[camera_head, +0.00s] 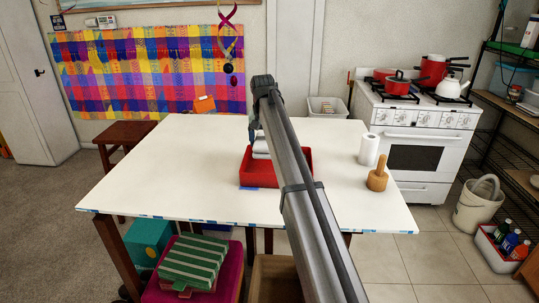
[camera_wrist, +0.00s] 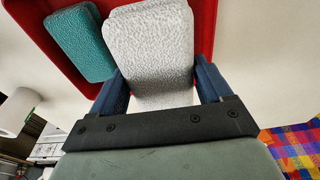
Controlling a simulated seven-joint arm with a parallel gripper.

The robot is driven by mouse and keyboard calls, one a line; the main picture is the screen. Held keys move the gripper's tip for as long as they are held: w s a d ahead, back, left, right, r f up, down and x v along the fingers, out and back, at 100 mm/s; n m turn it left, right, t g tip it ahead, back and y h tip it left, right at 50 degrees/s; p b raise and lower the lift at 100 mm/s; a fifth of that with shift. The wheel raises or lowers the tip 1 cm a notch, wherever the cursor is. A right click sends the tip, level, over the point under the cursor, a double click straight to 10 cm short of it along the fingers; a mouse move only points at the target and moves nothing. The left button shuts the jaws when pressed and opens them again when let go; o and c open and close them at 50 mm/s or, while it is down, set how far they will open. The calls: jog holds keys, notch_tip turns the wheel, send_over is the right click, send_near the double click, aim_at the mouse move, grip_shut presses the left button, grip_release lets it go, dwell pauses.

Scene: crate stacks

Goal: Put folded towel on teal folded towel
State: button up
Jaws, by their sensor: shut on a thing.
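The red crate (camera_head: 275,180) stands on the white table, and its red wall also shows in the wrist view (camera_wrist: 205,30). My gripper (camera_wrist: 160,82) is shut on a light grey-white folded towel (camera_wrist: 150,45), with one blue finger on each side of it. This towel shows in part over the crate in the head view (camera_head: 261,146). The teal folded towel (camera_wrist: 80,42) lies inside the crate, beside the held towel in the wrist view. In the head view, my arm hides part of the crate and the teal towel is not visible.
A paper roll (camera_head: 368,149) and a wooden pestle-like object (camera_head: 377,176) stand on the table right of the crate. The table (camera_head: 160,170) is mostly clear to the left. A stove (camera_head: 415,135) with red pots stands behind right.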

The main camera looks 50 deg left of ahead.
jog(key=w+d+r+m, duration=0.1)
jog(key=w+d+r, duration=0.6)
jog(key=w+d, duration=0.15)
jog(key=shift+n, duration=0.5)
jog(key=shift+s+a+f, duration=0.1)
jog(key=shift+s+f, duration=0.05)
jog(key=shift+f, duration=5.1)
jog(key=shift+f, duration=0.1)
jog(key=o, duration=1)
notch_tip(320, 180, up, 12)
jog(key=s+d, duration=0.1)
jog(key=shift+d, duration=0.15)
jog(key=shift+s, duration=0.15)
